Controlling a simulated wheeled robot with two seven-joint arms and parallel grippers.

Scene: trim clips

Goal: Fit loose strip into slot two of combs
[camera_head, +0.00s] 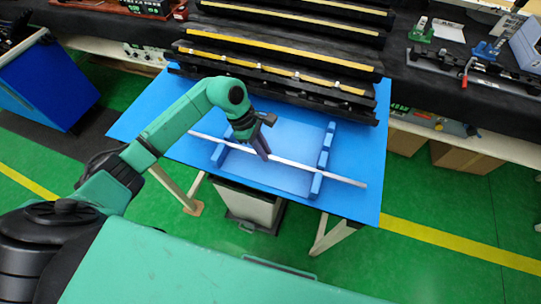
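The loose strip (309,168) is long, thin and pale. It runs at a slant over the two blue combs, from upper left to lower right, and sticks out past both. The left comb (219,156) and the right comb (325,155) stand on the blue table top. My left gripper (264,153) points down between the combs at about the strip's middle. Its dark fingers look close together with the strip between them. Whether the strip sits in a slot or just above the combs is too small to tell. My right gripper is out of view.
Black racks with yellow and pale strips (275,67) stand along the back of the blue table (366,150). A dark bench with tools (470,70) is at the back right. A blue cabinet (45,85) stands at the left. The table's front right is clear.

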